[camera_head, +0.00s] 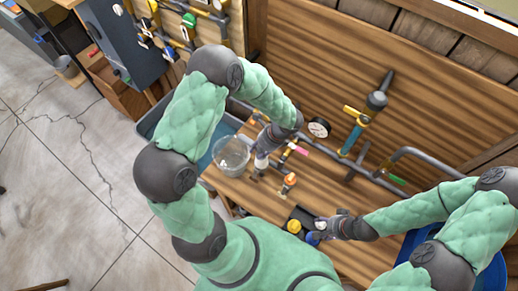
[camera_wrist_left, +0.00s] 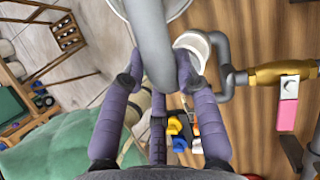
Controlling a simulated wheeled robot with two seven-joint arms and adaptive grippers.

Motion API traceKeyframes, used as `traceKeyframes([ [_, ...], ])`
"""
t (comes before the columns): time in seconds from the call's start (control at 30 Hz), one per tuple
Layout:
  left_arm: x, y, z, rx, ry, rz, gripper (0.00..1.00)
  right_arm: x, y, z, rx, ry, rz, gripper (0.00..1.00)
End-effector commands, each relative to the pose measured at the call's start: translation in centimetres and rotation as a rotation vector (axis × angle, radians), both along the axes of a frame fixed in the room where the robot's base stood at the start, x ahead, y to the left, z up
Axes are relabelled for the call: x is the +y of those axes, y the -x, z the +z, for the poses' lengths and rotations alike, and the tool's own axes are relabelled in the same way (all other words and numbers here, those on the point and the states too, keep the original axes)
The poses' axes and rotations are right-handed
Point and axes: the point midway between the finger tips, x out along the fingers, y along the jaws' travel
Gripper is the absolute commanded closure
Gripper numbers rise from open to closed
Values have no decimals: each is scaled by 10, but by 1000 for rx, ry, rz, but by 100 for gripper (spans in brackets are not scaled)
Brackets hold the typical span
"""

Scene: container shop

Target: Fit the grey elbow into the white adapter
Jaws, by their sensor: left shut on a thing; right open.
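My left gripper (camera_head: 266,148) is shut on the grey elbow (camera_wrist_left: 153,45), whose curved tube runs between the fingertips (camera_wrist_left: 157,75) in the left wrist view. The white adapter (camera_wrist_left: 193,42) shows there as a white round rim just right of the elbow, partly covered by the right finger. In the head view a small white piece (camera_head: 261,161), likely the adapter, is just below the left gripper. The elbow is mostly hidden there. Whether elbow and adapter touch cannot be told. My right gripper (camera_head: 318,229) is open at the bench's front, near small blue and yellow parts.
A clear round bowl (camera_head: 231,155) is left of the left gripper, with a blue tub (camera_head: 207,125) behind. An orange-topped item (camera_head: 290,179) stands between the grippers.

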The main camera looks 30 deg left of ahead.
Motion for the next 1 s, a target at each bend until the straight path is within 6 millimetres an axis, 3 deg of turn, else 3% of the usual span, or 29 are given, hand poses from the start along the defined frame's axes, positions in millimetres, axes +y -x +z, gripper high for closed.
traceKeyframes([
  [0.07,0,0,0,0,0,0,100,0,0,0,0,0,0,43],
  [0.1,0,0,0,0,0,0,60,0,0,0,0,0,0,43],
  [0.17,0,0,1,0,0,0,44,0,0,0,0,0,0,43],
  [0.2,0,0,0,0,0,0,41,0,0,0,0,0,0,43],
  [0.63,-3,-2,8,-3,0,0,41,0,0,0,0,0,0,43],
  [1.0,-29,-15,70,-6,0,-1,41,0,0,0,0,0,0,43],
])
